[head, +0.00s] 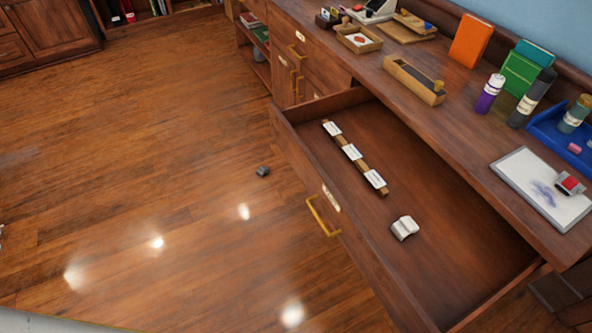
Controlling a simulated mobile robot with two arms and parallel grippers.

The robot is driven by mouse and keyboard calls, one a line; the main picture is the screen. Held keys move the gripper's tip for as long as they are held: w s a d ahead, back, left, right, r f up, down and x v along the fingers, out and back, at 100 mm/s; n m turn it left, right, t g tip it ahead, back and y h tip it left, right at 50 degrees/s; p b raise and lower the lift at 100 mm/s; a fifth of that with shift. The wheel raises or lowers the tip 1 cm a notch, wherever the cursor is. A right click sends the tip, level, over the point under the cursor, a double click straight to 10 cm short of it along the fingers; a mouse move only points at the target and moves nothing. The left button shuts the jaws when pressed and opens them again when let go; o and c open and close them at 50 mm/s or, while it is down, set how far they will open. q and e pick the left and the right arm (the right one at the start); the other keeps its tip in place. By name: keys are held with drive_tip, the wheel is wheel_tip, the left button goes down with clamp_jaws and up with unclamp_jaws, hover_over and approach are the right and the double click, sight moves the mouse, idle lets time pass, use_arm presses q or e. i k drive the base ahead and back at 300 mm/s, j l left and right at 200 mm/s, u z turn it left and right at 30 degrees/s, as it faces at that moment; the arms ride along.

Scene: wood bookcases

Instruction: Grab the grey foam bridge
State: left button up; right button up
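A small dark grey block (262,171) lies on the wood floor, just left of the open drawer; it is too small to make out its exact shape. A small pale, whitish-grey piece with a curved top (404,227) lies inside the open drawer (455,255), near its front wall. I cannot tell for certain which of the two is the grey foam bridge. Neither of my grippers can be made out in the head view.
The drawer also holds a wooden strip with white labels (351,152). The desktop above carries a whiteboard (542,188), a blue tray (550,130), bottles, an orange book (470,41) and a wooden box (414,82). The floor to the left is wide and clear.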

sight(261, 170)
drive_tip(key=i+j+z, duration=0.15)
drive_tip(key=z, duration=0.25)
drive_tip(key=i+j+z, duration=0.1)
drive_tip(key=j+z, duration=0.75)
drive_tip(key=i+l, duration=0.1)
